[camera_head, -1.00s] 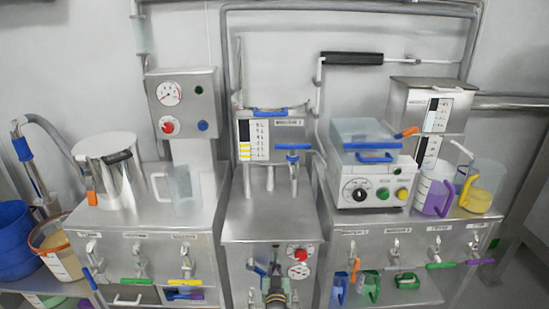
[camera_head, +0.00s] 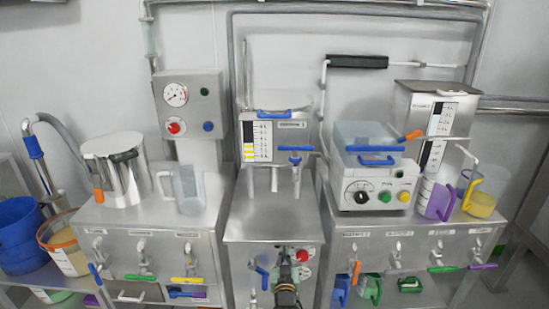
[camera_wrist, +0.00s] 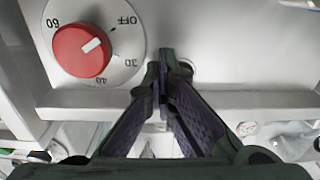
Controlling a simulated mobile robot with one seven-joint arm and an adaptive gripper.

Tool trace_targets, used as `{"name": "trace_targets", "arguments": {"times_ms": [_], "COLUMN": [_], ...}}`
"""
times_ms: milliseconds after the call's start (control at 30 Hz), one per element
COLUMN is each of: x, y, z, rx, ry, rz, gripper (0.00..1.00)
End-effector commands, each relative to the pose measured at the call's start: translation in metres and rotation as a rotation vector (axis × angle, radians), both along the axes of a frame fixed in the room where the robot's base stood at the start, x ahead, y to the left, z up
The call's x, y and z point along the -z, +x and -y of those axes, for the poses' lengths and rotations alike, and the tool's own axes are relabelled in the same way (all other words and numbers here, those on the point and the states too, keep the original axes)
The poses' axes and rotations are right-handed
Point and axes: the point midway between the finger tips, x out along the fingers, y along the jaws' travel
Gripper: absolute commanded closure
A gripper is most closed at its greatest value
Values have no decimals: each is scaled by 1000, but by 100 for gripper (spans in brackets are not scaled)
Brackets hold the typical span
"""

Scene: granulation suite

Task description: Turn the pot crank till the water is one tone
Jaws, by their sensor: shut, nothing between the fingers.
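A steel pot (camera_head: 128,182) stands at the left end of the left cabinet. A black handle (camera_head: 124,156) shows at its top, and an orange-tipped part (camera_head: 98,195) hangs at its front left. I cannot tell which part is the crank. The pot's inside and any water in it are hidden. My gripper (camera_head: 284,256) is in front of the middle cabinet, well to the right of the pot. In the wrist view my gripper (camera_wrist: 166,62) is shut and empty, beside a red dial knob (camera_wrist: 82,50) and apart from it.
A clear jug (camera_head: 188,188) stands right of the pot. The left cabinet's front has several taps, one with a yellow handle (camera_head: 188,280). The middle cabinet's top (camera_head: 272,215) has free room. A machine with a black knob (camera_head: 361,195) stands to the right.

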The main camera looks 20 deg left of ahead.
Motion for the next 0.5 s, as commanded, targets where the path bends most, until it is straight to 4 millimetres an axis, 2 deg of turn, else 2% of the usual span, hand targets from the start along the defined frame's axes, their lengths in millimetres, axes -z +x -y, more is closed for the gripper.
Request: {"name": "trace_targets", "arguments": {"times_ms": [100,433,500], "x": [0,0,0], "y": [0,0,0], "z": [0,0,0], "rx": [0,0,0], "ry": [0,0,0], "rz": [0,0,0], "gripper": [100,78,78]}}
